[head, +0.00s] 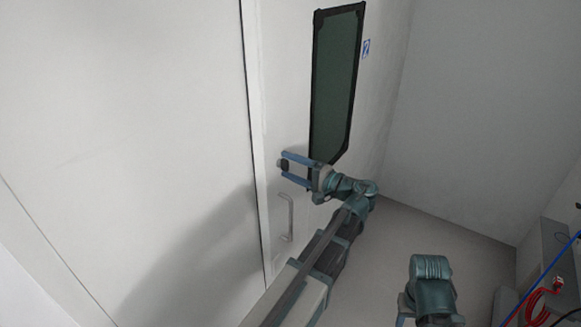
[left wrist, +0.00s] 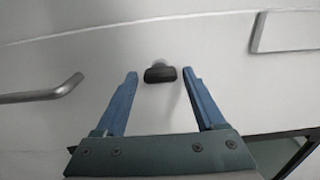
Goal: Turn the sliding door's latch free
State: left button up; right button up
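The sliding door (head: 285,120) is pale, with a tall dark window and a grey bar handle (head: 287,218). Its latch is a small dark knob (head: 284,164) above the handle. In the left wrist view the latch (left wrist: 160,75) stands out from the door on a short pale stem. My left gripper (head: 283,163) is open at the latch, one blue finger on each side. In the left wrist view gaps show between the latch and both fingers (left wrist: 160,74); I cannot tell the exact depth.
The dark-framed window (head: 336,80) is above my left gripper, with a small blue sign (head: 366,48) beside it. A bar handle (left wrist: 45,95) shows at left in the wrist view. Red cable (head: 540,300) and a blue cable lie at the lower right. The floor between is clear.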

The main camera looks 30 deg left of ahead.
pick_arm(q)
jog(key=shift+o, duration=0.2)
jog(key=s+d, duration=0.1)
jog(key=d, duration=1.2)
jog(key=shift+d, duration=0.35)
jog(key=shift+s, duration=0.1)
jog(key=s+a+f+g+h, duration=0.1)
jog(key=s+f+h, duration=0.4)
jog(key=f, duration=0.4)
jog(key=s+f+h, duration=0.2)
jog(key=f+h, duration=0.5)
jog(key=f, duration=0.3)
jog(key=s+d+f+m+h+b, duration=0.1)
jog(key=s+d+f+b, duration=0.3)
jog(key=d, duration=0.5)
jog(key=s+d+f+m+h+b, duration=0.1)
jog(key=s+d+f+h+b, duration=0.2)
jog(key=d+f, duration=0.3)
jog(key=s+d+b, duration=0.1)
jog(key=d, duration=0.1)
jog(key=shift+s+d+f+m+h, duration=0.35)
jog(key=shift+s+f+m+h, duration=0.05)
